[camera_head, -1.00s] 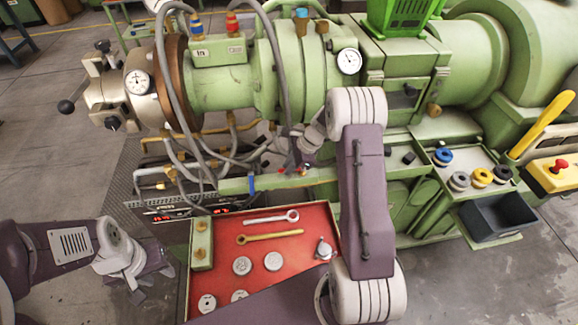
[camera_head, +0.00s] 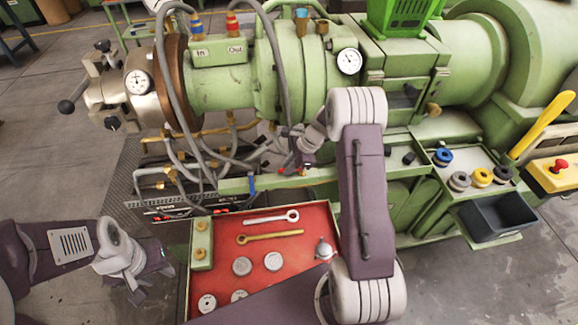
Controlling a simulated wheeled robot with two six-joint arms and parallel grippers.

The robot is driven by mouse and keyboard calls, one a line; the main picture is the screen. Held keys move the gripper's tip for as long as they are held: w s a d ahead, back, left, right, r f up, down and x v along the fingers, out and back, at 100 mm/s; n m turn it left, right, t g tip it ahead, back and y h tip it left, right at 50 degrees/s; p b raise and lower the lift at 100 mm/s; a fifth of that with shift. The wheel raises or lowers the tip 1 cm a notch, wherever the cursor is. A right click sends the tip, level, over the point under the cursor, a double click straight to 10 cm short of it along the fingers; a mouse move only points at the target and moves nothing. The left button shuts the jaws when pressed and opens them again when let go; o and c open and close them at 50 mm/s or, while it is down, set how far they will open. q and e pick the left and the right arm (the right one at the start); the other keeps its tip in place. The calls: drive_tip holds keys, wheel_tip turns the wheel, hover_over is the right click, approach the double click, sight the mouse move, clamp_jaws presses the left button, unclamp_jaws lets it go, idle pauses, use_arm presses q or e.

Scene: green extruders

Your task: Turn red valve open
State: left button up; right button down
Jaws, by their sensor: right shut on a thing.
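The red valve (camera_head: 282,171) shows as a small red piece low on the front of the green machine, among grey hoses. My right gripper (camera_head: 291,165) is at this piece, shut on it, with the arm coming down from its upper right. The gripper's fingers and wrist hide most of the valve, so its handle angle is unclear. My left gripper (camera_head: 152,283) hangs at the lower left over the floor, away from the machine. Its fingers are too small to read.
A red tray (camera_head: 318,220) with wrenches and round metal parts lies below the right arm. A blue valve handle (camera_head: 252,186) is left of the red one. A dark bin (camera_head: 492,220) hangs at the right. Floor at the left is clear.

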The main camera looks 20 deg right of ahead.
idle(0.3)
drive_tip(key=shift+s+d+n+g+p, duration=0.55)
drive_tip(key=shift+s+n+g, duration=0.45)
drive_tip(key=shift+n, duration=1.7)
drive_tip(key=shift+s+d+n+g+p, duration=0.7)
drive_tip(key=shift+n+g, duration=0.5)
drive_tip(key=shift+n, duration=1.5)
drive_tip(key=shift+s+d+n+g+p, duration=0.45)
drive_tip(key=shift+s+n+g, duration=0.6)
drive_tip(key=shift+n, duration=1.65)
drive_tip(key=c, duration=1.4)
unclamp_jaws()
